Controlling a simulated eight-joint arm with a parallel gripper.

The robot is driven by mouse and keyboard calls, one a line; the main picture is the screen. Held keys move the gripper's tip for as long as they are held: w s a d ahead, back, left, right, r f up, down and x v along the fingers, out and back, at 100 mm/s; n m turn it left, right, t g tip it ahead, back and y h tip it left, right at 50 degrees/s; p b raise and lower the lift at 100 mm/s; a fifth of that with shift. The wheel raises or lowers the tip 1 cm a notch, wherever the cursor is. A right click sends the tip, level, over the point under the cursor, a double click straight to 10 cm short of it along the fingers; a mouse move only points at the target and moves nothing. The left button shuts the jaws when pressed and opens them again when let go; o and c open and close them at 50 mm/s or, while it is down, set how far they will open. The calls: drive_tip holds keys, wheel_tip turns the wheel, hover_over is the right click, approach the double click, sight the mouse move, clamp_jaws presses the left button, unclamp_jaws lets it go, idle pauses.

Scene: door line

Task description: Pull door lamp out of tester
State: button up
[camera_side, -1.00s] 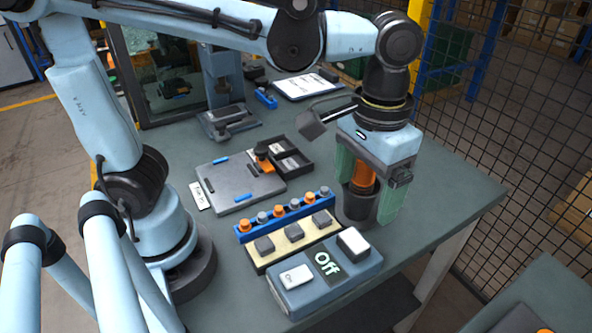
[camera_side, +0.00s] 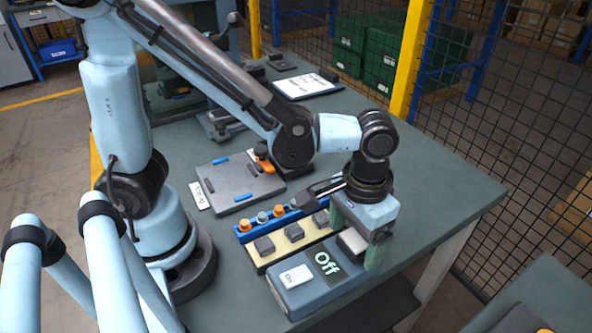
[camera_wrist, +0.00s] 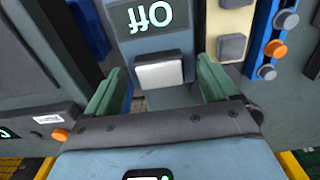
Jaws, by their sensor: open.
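The tester (camera_side: 322,288) is a blue-grey box with a white "On" key (camera_side: 290,277) on its left part and a dark "Off" display (camera_side: 327,264) in the middle. A white block (camera_side: 351,241), which looks like the door lamp, is at its right end. In the wrist view the block (camera_wrist: 159,73) shows beside the "Off" display (camera_wrist: 150,16). My gripper (camera_side: 356,234) is over this end, its green fingers apart on either side of the block. The wrist view shows gaps between the fingers and the block. The block's lower part is hidden.
A cream strip (camera_side: 275,254) with grey blocks and a blue rail (camera_side: 243,238) with orange and grey knobs lie close behind the tester. A grey plate (camera_side: 236,186) lies farther back. The right side of the table is clear.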

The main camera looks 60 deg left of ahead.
sight(354, 239)
drive_tip(key=shift+f, duration=0.3)
drive_tip(key=c, duration=1.6)
drive_tip(key=shift+r, duration=0.1)
drive_tip(key=shift+r, duration=0.6)
clamp_jaws()
drive_tip(key=shift+r, duration=2.85)
